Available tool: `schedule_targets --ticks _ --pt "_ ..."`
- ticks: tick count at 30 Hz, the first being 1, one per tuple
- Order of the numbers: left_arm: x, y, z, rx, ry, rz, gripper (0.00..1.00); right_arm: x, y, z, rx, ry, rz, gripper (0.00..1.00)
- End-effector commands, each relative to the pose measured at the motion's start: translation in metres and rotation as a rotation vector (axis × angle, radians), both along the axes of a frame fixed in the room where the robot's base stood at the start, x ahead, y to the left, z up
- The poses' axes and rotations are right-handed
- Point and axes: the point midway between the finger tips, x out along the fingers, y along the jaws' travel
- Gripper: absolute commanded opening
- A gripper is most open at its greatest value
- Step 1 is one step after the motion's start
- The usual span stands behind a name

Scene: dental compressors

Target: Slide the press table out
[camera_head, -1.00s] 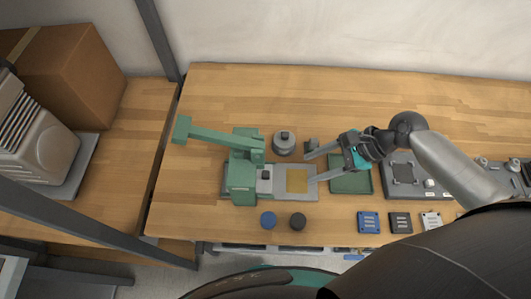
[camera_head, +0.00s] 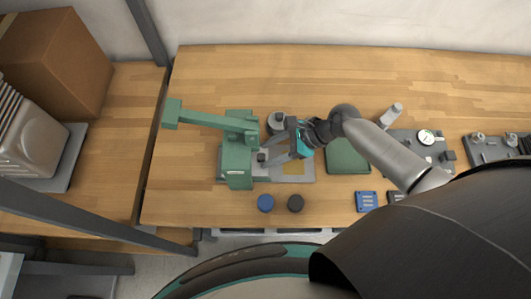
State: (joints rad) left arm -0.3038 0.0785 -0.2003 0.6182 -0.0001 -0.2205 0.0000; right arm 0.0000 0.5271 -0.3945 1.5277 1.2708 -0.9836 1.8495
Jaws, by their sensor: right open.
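The green press (camera_head: 238,150) stands on the left part of the wooden workbench, its long lever arm (camera_head: 208,121) pointing left. I cannot tell whether the fingers touch the block. My left gripper is out of view.
A round grey part (camera_head: 277,121) stands behind the fingers. A green tray (camera_head: 346,157) and a gauge fixture (camera_head: 426,138) are to the right. The back of the bench is clear.

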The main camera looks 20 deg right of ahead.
Motion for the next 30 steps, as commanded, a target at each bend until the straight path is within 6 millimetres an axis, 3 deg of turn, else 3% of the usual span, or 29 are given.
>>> schedule_targets --ticks 6,14,30 --pt "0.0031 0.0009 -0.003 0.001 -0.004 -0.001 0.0 0.0033 0.0104 -0.0112 -0.001 -0.001 0.0 0.57" --pt "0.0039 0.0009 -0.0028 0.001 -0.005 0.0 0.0 0.0033 0.0112 -0.0116 -0.001 -0.001 0.0 0.57" --pt "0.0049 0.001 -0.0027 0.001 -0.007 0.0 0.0 0.0032 0.0108 -0.0115 -0.001 -0.001 0.0 0.0"
